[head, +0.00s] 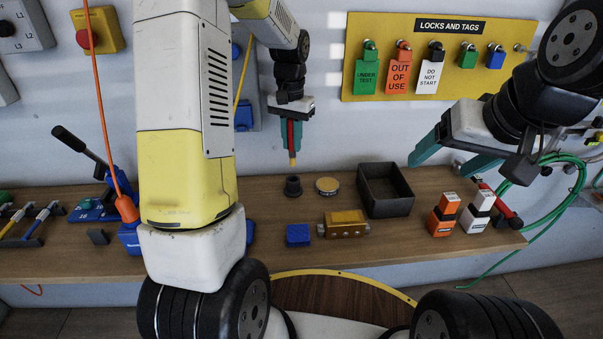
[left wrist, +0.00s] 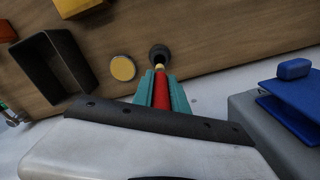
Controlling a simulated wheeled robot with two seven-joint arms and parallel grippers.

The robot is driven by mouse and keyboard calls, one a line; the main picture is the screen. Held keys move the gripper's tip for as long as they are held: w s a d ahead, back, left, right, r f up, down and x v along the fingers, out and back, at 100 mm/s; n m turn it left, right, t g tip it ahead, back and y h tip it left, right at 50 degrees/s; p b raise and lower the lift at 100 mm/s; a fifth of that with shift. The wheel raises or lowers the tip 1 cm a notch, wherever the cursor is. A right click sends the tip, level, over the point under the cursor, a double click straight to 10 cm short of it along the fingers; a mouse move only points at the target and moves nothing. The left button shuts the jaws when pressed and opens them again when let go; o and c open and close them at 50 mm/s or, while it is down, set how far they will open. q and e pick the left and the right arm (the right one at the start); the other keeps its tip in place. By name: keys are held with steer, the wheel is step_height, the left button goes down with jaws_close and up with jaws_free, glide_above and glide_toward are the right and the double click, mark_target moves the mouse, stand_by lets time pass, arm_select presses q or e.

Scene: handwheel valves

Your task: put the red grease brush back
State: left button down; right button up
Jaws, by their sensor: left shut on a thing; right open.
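The red grease brush (left wrist: 162,92) is held in my left gripper (left wrist: 155,90), between its teal fingers, with its yellowish tip pointing away from the fingers. In the head view my left gripper (head: 291,135) is above the bench near the wall, and the brush tip (head: 292,158) points down. A small dark round holder (head: 293,186) stands on the bench below the tip. In the left wrist view the tip lines up close to this holder (left wrist: 159,52); in the head view a gap shows between them. My right gripper (head: 455,158) is open and empty, above the bench's right part.
Beside the holder lie a round yellow-topped tin (head: 327,186) and a dark open tray (head: 413,205). In front are a blue block (head: 298,235) and a brass block (head: 345,224). A locks-and-tags board (head: 440,57) hangs behind.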

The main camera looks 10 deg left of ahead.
mark_target(292, 165)
arm_select(q)
step_height(292, 165, down, 9)
steer(key=shift+f, duration=0.2)
stand_by(0.3)
steer(key=shift+f, duration=0.15)
steer(key=c, duration=1.3)
jaws_free()
steer(key=shift+f, duration=0.1)
steer(key=r, duration=0.7)
steer(key=shift+s+a+r, duration=0.2)
steer(key=shift+s+r, duration=0.1)
steer(key=shift+r, duration=0.05)
steer(key=s+r+n+t, duration=0.1)
steer(key=s+r+t, duration=0.1)
steer(key=s+r, duration=0.8)
steer(key=s+d+r+t, duration=0.1)
steer(key=s+r, duration=0.1)
steer(key=s, duration=0.2)
steer(key=s+r+t+h, duration=0.1)
steer(key=s+r, duration=0.1)
steer(key=s, duration=0.3)
steer(key=s+d+r+n+t+h, duration=0.1)
steer(key=s+r+t, duration=0.1)
steer(key=s, duration=0.2)
steer(key=shift+s+d+r, duration=0.15)
steer(key=shift+s+d, duration=0.15)
steer(key=shift+s, duration=0.05)
